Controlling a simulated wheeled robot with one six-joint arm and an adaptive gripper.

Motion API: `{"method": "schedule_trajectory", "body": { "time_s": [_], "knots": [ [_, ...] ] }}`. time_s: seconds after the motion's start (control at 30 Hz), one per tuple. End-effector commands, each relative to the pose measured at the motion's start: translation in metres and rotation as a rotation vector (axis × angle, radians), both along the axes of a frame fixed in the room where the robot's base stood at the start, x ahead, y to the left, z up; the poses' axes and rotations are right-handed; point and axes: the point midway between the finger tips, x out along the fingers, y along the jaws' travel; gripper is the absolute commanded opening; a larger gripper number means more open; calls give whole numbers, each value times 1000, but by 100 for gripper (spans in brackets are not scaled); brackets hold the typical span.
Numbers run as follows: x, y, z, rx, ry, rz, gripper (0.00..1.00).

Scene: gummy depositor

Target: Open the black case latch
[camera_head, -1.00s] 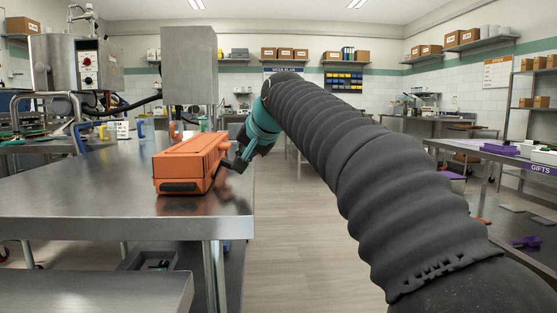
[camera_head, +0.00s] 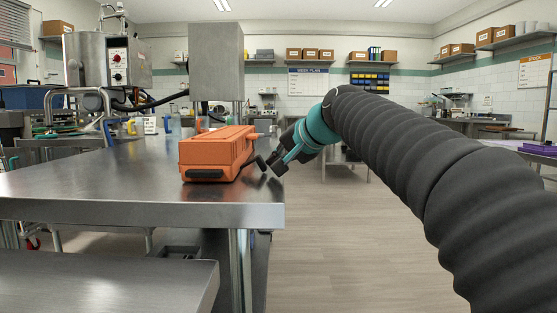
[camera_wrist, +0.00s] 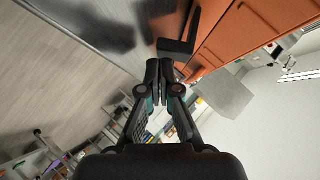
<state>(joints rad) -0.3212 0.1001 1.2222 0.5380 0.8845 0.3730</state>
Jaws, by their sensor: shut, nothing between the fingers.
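An orange case (camera_head: 208,158) sits near the right end of the steel table, with a black handle-like bar (camera_head: 205,174) on its near end. In the wrist view the orange case (camera_wrist: 238,32) fills the upper right, and a black L-shaped latch-like piece (camera_wrist: 180,46) sticks out from its side.
The steel table (camera_head: 90,190) extends left, with a grey metal box (camera_head: 216,62) standing behind the case. A lower steel surface (camera_head: 100,285) is at the near left. The floor (camera_head: 330,230) to the right of the table is open.

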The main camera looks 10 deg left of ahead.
Motion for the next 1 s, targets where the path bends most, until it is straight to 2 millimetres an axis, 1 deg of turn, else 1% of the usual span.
{"method": "schedule_trajectory", "body": {
  "time_s": [0.37, 0.8, 0.93, 1.0],
  "knots": [
    [0, 2, 1, -1, -1, 0, 0],
    [-4, 17, 6, -1, 0, 4, 0],
    [-3, 12, 10, 0, 1, 3, 0],
    [-2, 5, 15, 1, 0, 0, 0]
  ]
}}
